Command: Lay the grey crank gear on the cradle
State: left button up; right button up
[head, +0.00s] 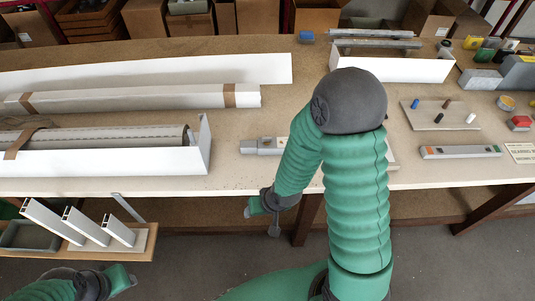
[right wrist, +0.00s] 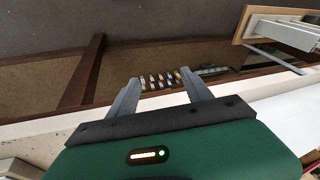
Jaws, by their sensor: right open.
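A small grey block-like piece (head: 262,146) lies near the table's front edge, left of my right arm in the head view; it may be the grey crank gear, but I cannot tell for sure. My forearm hides what lies to its right, and I cannot make out a cradle. My right gripper (head: 274,228) hangs in front of the table edge, below that piece. In the right wrist view it (right wrist: 160,88) is open, with nothing between its fingers. My left gripper (head: 122,280) is partly in view at the bottom left; its jaws are unclear.
A white open box (head: 110,162) with a roller stands at the left. A peg board (head: 440,118) and a grey bar (head: 460,152) with coloured ends lie at the right. A side tray (head: 135,245) holds white profiles. Small coloured items (right wrist: 163,78) sit below the tabletop.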

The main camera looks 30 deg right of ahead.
jog(key=a+f+m+t+y+b, duration=0.3)
jog(key=a+f+m, duration=0.3)
jog(key=a+f, duration=0.1)
jog(key=w+a+r+m+t+y+b, duration=0.1)
jog(key=w+a+r+m+t+b, duration=0.15)
jog(key=w+m+t, duration=0.4)
jog(key=m+t+h+b, duration=0.2)
jog(key=m+h, duration=1.3)
jog(key=m, duration=1.1)
send_near(267, 139)
jog(key=shift+w+d+r+p, duration=0.2)
jog(key=shift+w+d+p, duration=0.15)
jog(key=shift+w+p, duration=0.2)
jog(key=shift+w+d+r+p, duration=0.2)
jog(key=shift+w+d+p, duration=0.1)
jog(key=shift+w+p, duration=0.25)
jog(key=x, duration=0.5)
jog(key=p+x, duration=0.1)
jog(key=x, duration=0.2)
jog(key=shift+s+f, duration=0.1)
jog(key=shift+f, duration=0.2)
pick_arm(q)
jog(key=f, duration=0.4)
jog(key=shift+s+f, duration=0.2)
jog(key=shift+s, duration=0.05)
jog(key=shift+d, duration=0.15)
pick_arm(e)
grip_shut()
